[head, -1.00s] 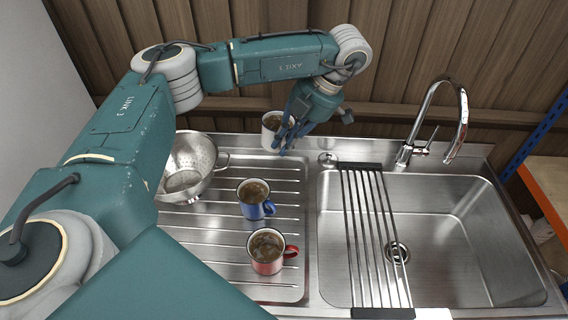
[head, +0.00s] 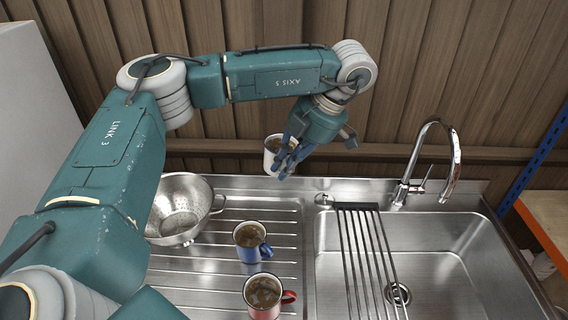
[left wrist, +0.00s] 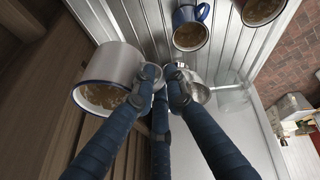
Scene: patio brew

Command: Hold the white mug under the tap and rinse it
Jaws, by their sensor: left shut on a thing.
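The white mug (head: 273,150) has a dark rim and brown contents, and is at the back of the drainboard in the head view. My left gripper (head: 287,160) is shut on it, with blue fingers at its right side. In the left wrist view the mug (left wrist: 118,66) is at the left, beside the fingers (left wrist: 160,85). It looks held above the drainboard. The chrome tap (head: 440,150) arches over the back of the sink at the right, apart from the mug. I see no water running. My right gripper is not in view.
A blue mug (head: 250,241) and a red mug (head: 264,295), both with brown contents, stand on the ribbed drainboard (head: 215,265). A colander (head: 180,205) is at the left.

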